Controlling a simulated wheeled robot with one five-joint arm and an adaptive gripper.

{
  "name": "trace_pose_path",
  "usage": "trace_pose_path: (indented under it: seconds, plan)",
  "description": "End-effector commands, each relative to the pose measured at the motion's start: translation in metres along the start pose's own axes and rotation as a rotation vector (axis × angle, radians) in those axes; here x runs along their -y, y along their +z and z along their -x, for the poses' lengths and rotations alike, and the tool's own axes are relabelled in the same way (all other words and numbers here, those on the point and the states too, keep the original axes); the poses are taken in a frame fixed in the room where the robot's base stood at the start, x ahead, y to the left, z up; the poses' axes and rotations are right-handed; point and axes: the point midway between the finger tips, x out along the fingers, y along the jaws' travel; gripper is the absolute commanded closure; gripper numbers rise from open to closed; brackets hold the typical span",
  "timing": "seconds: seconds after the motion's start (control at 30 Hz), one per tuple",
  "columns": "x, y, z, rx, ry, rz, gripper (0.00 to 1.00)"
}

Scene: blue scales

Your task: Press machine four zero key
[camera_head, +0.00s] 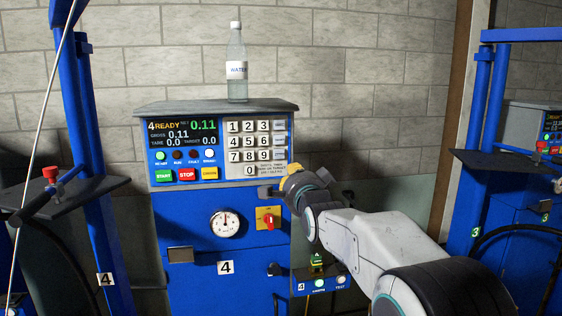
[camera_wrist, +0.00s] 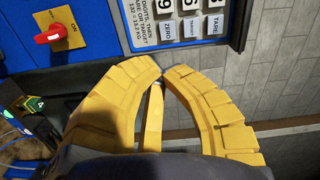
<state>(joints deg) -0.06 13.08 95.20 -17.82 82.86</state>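Machine 4 has a blue control panel with a lit display (camera_head: 183,132) and a keypad of pale keys. The zero key (camera_head: 279,154) is in the keypad's right column, beside the 9 key. In the wrist view, the key marked ZERO (camera_wrist: 168,31) shows sideways above my fingertips, near the panel's edge. My gripper (camera_wrist: 163,70) has yellow fingers whose tips meet, with nothing held between them. In the head view, my gripper (camera_head: 290,181) is at the panel's lower right corner, below the zero key. I cannot tell its exact distance from the panel.
A water bottle (camera_head: 237,65) stands on top of the panel. A red switch on a yellow plate (camera_head: 268,217) and a round gauge (camera_head: 225,223) are below it. START (camera_head: 163,175) and STOP (camera_head: 187,174) buttons are at the left. Machine 3 (camera_head: 520,205) stands at the right.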

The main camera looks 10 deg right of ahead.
Motion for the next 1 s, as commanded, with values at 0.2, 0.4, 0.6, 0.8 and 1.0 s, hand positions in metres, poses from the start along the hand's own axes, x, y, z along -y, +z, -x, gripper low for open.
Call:
trace_pose_path:
  seconds: [0.2,0.4,0.6,0.8,1.0]
  plan:
    - [0.003,0.0,0.0,-0.001,-0.011,-0.104,1.0]
    - [0.002,0.0,0.0,-0.001,-0.009,-0.127,1.0]
    - [0.002,0.0,0.0,-0.001,-0.009,-0.126,1.0]
    - [0.003,0.0,-0.004,-0.001,-0.008,-0.125,1.0]
    - [0.004,-0.001,-0.023,0.0,-0.006,-0.125,1.0]
